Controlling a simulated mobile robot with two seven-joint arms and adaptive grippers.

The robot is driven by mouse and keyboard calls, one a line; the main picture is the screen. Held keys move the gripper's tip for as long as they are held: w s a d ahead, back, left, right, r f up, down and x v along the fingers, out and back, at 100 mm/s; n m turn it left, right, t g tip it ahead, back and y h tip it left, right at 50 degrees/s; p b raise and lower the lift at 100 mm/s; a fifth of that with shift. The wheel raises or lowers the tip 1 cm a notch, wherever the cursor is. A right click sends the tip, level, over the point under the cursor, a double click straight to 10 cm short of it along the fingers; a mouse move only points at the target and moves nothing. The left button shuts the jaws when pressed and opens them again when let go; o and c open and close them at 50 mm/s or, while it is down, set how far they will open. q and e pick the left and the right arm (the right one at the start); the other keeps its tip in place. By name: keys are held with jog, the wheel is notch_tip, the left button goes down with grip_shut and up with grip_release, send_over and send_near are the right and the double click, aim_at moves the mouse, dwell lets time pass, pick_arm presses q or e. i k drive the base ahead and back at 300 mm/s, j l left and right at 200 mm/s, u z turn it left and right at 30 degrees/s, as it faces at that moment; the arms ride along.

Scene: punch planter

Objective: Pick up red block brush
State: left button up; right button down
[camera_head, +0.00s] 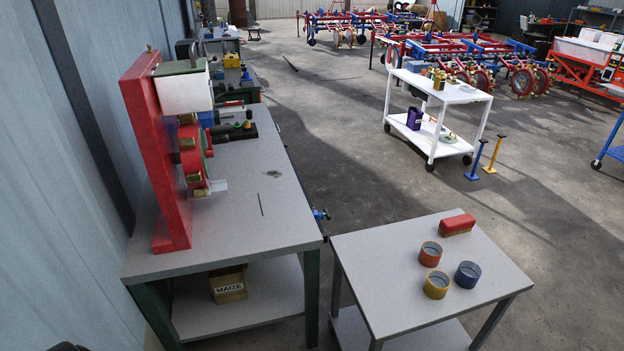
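The red block brush (457,224) lies on the small grey table (375,262), near its back right edge. It is a red block with a thin darker, brownish underside, lying flat. Nothing touches it. Neither of my grippers shows in the head view.
A larger workbench (262,219) with a red-framed machine (160,150) stands at left. A white trolley (440,91) stands behind. The small table's left part is bare.

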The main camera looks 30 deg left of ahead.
aim_at(458, 224)
jog(key=i+l+z, duration=0.45)
jog(key=i+z, duration=0.25)
jog(key=i+l+z, duration=0.3)
jog(key=i, duration=0.5)
jog(key=i+z, duration=0.35)
jog(key=i, duration=0.45)
jog(key=i+u, duration=0.3)
jog(key=u, duration=0.15)
jog(key=i+u, duration=0.3)
jog(key=u, duration=0.15)
jog(key=i+l+u, duration=0.25)
jog(key=u, duration=0.2)
jog(key=i+l+u, duration=0.25)
jog(key=u, duration=0.2)
